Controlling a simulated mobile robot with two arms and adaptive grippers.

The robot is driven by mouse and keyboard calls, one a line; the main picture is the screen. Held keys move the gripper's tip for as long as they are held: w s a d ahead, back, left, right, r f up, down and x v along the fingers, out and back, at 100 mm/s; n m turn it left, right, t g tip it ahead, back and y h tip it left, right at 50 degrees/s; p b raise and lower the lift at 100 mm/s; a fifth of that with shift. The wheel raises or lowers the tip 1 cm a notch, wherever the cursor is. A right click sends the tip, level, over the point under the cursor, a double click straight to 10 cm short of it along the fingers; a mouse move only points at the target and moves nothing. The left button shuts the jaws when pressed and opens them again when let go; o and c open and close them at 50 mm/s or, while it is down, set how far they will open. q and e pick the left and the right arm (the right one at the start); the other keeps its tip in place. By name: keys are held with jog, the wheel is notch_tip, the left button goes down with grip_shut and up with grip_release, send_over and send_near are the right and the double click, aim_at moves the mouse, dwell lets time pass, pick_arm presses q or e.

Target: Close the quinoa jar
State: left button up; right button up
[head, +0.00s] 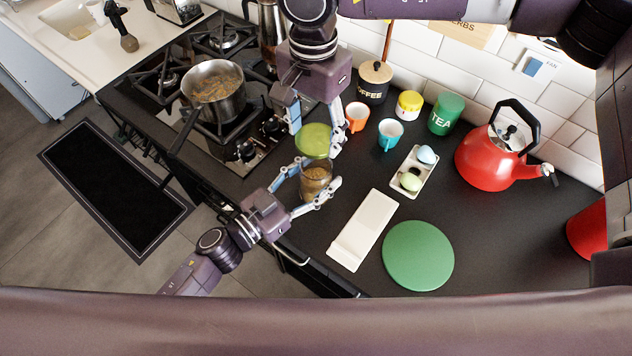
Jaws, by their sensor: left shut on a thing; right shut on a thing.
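The quinoa jar (316,178) is a clear jar with tan grain inside, standing on the dark counter right of the hob. My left gripper (311,187) is shut around its body from the lower left. The green lid (313,141) is at the jar's top end. My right gripper (314,140) comes down from above and is shut on the lid. From this angle I cannot tell whether the lid touches the rim or is a little above it. The fingers hide part of the jar's sides.
A pot (214,90) stands on the hob to the left. Behind the jar are an orange cup (357,116), a teal cup (390,133) and canisters. A white egg tray (416,172), a white rest (363,230), a green round board (418,256) and a red kettle (487,160) lie to the right.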

aim_at(316, 180)
pick_arm(q)
jog(key=shift+c, duration=1.3)
pick_arm(e)
jog(key=shift+f, duration=2.5)
jog(key=shift+f, duration=0.1)
jog(key=shift+f, duration=0.8)
jog(key=shift+f, duration=0.55)
